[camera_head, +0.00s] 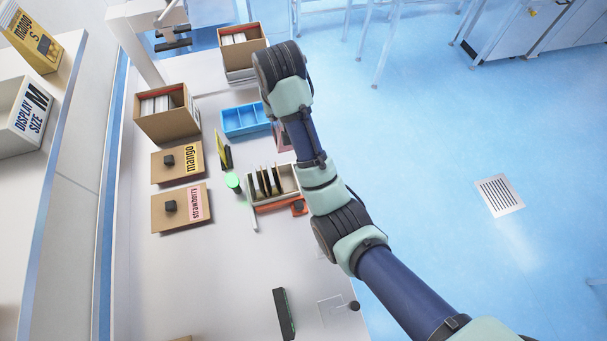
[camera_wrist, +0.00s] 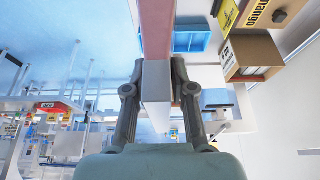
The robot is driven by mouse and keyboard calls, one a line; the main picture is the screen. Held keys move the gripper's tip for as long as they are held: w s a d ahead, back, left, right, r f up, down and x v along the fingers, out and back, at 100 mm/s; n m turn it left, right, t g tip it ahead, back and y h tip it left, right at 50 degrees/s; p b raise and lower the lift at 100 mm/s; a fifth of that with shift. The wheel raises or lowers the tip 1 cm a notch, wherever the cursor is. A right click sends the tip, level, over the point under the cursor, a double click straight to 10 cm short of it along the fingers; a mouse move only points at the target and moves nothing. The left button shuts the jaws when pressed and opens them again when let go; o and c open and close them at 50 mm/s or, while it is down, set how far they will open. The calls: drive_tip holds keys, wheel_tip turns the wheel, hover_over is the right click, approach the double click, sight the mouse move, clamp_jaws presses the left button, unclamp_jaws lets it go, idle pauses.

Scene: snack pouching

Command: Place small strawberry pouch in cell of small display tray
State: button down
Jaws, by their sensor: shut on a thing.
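My gripper (camera_wrist: 158,92) is shut on a pouch with a pink face (camera_wrist: 155,28) and a plain grey-white end between the fingers. In the head view my arm hides the gripper, and a piece of the pink pouch (camera_head: 283,138) shows beside the arm. The blue tray (camera_head: 245,121) with several cells lies just left of the pouch. It also shows in the wrist view (camera_wrist: 191,38), to the right of the held pouch.
Cardboard boxes with upright cards (camera_head: 166,113) stand left and behind. Flat mango (camera_head: 177,162) and strawberry (camera_head: 181,208) cartons lie at left. A rack with dark dividers (camera_head: 273,186) stands nearer, with a green disc (camera_head: 232,180) beside it. The table's front is mostly clear.

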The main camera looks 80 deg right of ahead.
sight(284, 148)
wheel_tip(284, 148, down, 20)
drive_tip(key=shift+p, duration=0.45)
drive_tip(key=shift+a+f, duration=0.1)
drive_tip(key=shift+f, duration=0.1)
drive_tip(key=shift+f+b, duration=0.3)
drive_tip(key=shift+f, duration=0.2)
drive_tip(key=c, duration=1)
unclamp_jaws()
drive_tip(key=p+v, duration=0.1)
drive_tip(key=v, duration=1.2)
drive_tip(key=shift+w+r, duration=0.2)
